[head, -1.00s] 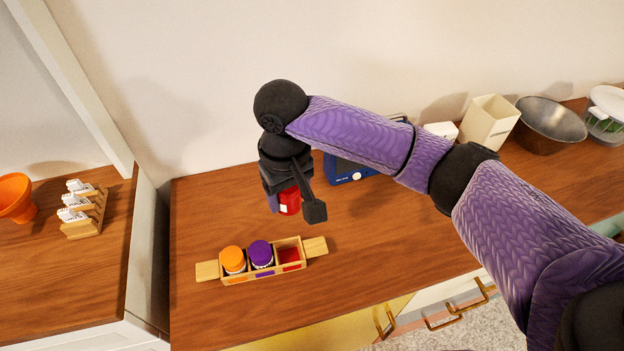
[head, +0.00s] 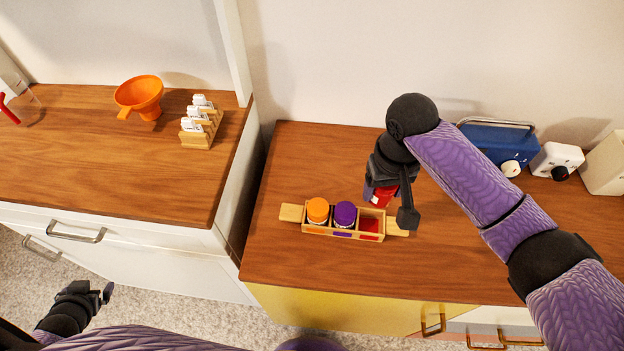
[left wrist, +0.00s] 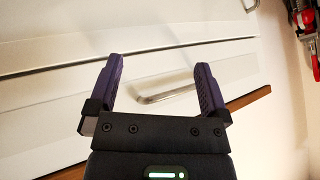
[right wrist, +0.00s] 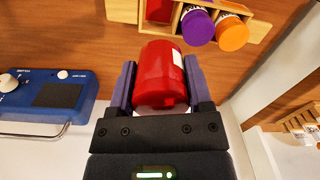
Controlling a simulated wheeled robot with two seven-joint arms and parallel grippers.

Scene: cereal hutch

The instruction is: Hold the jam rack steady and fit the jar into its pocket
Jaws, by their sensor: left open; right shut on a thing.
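The wooden jam rack (head: 374,236) sits on the right counter, a handle at each end. It holds an orange-lidded jar (head: 318,210) and a purple-lidded jar (head: 345,214). Its right pocket (head: 370,224) is empty with a red floor. My right gripper (head: 387,193) is shut on the red jar (head: 381,197), above and behind that pocket. The red jar (right wrist: 161,78) fills the space between the fingers in the right wrist view, its white label on one side. My left gripper (head: 96,292) is open and empty, low in front of the left cabinet and far from the rack.
A blue radio (head: 495,145) and a white device (head: 556,160) stand behind on the right. An orange funnel (head: 140,95) and a wooden holder of white items (head: 200,125) are on the left counter. A gap separates the counters. Drawer handles (head: 76,233) stick out near my left gripper.

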